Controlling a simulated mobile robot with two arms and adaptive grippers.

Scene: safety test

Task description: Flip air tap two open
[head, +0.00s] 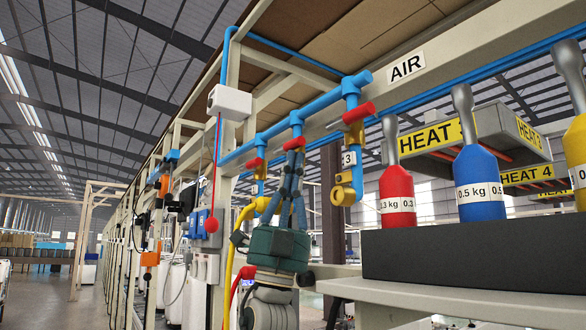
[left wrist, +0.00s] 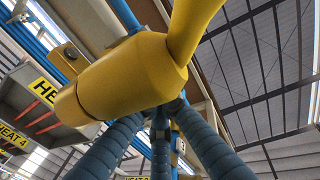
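Air taps with red handles hang from the blue pipe below the AIR sign. The right one, labelled 3, has a red handle (head: 357,112) and yellow body. The middle tap's red handle (head: 294,143) sits below a blue fitting, its lower body hidden by my fingers. Another tap with a red handle (head: 256,163) hangs to the left. My left gripper (head: 293,158) points up from below, its blue fingers close around or against the middle tap; contact is unclear. In the left wrist view a large yellow fitting (left wrist: 125,85) hides the fingertips. My right gripper is out of view.
Red (head: 396,190) and blue (head: 480,180) weights stand on a dark block (head: 460,255) at right. A yellow hose (head: 236,230) runs left of my gripper. A grey shelf (head: 450,300) lies below the weights. The aisle at far left is free.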

